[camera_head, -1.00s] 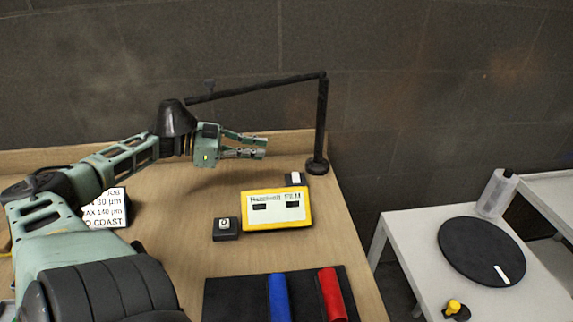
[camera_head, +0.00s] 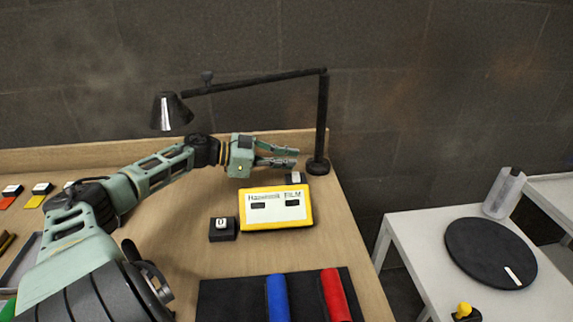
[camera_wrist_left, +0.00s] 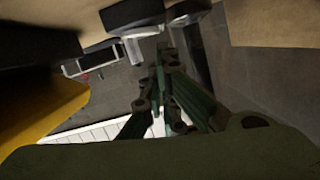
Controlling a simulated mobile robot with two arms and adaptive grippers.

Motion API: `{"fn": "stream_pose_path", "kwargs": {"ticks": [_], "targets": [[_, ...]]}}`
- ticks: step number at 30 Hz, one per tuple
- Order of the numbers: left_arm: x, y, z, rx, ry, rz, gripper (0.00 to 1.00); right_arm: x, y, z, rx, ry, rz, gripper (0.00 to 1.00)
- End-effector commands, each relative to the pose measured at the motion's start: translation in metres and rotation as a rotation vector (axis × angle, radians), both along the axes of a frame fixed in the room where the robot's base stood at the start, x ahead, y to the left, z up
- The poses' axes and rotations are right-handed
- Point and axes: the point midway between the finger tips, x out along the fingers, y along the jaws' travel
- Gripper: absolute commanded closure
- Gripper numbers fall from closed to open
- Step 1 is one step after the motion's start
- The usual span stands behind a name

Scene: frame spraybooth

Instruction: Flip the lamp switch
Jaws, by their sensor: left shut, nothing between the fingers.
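The desk lamp (camera_head: 322,120) has a black post, a long arm and a cone shade (camera_head: 170,112); no glow shows at the shade. A small black switch box with a white rocker (camera_head: 296,178) sits in front of the lamp base (camera_head: 318,167), behind the yellow film box. My left gripper (camera_head: 287,157) is shut and empty, just above and behind the switch, left of the post. In the left wrist view its fingers (camera_wrist_left: 158,70) point toward a dark box with a white part (camera_wrist_left: 130,15), which looks like the switch. Contact cannot be told. My right gripper is out of view.
A yellow-framed film box (camera_head: 275,222) and a black block with a white cap (camera_head: 222,229) stand close in front. A blue roll (camera_head: 277,297) and a red roll (camera_head: 335,295) lie on a black mat. A white table (camera_head: 415,240) with a black disc stands right.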

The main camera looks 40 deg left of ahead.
Motion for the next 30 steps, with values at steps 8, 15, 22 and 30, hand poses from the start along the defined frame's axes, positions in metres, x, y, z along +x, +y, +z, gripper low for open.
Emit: {"fn": "stream_pose_path", "kwargs": {"ticks": [8,15,22,30], "targets": [[0.001,0.000,-0.007,0.001,0.001,-0.003,1.00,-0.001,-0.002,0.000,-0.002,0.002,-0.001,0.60],[0.001,0.001,-0.008,-0.008,0.008,-0.002,1.00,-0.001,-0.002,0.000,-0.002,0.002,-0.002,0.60],[0.003,0.003,-0.015,-0.111,0.088,-0.002,1.00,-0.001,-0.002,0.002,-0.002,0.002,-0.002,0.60],[0.000,0.004,-0.016,-0.107,0.090,-0.002,1.00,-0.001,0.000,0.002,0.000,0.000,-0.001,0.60]]}}
